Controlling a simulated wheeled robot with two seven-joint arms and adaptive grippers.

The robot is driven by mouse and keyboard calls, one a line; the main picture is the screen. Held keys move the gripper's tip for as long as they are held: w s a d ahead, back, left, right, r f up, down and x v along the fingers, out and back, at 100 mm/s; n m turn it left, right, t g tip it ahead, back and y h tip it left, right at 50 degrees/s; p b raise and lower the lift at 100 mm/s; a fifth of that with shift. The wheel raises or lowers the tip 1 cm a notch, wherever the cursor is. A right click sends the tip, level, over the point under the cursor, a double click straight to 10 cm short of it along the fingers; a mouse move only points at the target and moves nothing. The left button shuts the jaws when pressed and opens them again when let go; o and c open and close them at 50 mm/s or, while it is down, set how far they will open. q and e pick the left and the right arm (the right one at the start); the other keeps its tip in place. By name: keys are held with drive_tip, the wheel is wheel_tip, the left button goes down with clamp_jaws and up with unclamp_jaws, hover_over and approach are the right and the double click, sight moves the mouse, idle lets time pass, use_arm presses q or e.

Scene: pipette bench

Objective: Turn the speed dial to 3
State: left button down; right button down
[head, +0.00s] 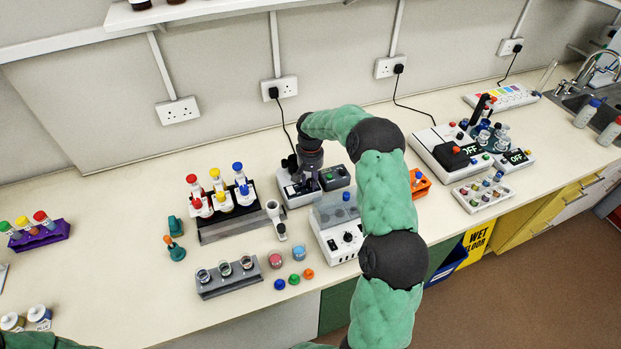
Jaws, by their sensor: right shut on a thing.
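A small grey-white bench device (294,201) stands at the back middle of the bench, with a black upright part at its left rear. My right gripper (309,183) points down onto this device and is shut on what appears to be its speed dial. The gripper hides the dial, so its pointer and numbers cannot be read. My left gripper is out of the picture.
A dark box with a green display (334,178) sits close right of the gripper. A white machine with black knobs (340,241) stands in front, partly behind my right arm.

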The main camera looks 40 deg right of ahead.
sight(311, 181)
drive_tip(key=n, duration=0.6)
drive_tip(key=shift+n+p, duration=0.3)
drive_tip(key=shift+p, duration=0.1)
drive_tip(key=n, duration=0.6)
drive_tip(key=shift+p, duration=0.4)
drive_tip(key=shift+n, duration=0.4)
drive_tip(key=c, duration=1)
unclamp_jaws()
drive_tip(key=shift+o, duration=0.2)
wheel_tip(311, 181, up, 12)
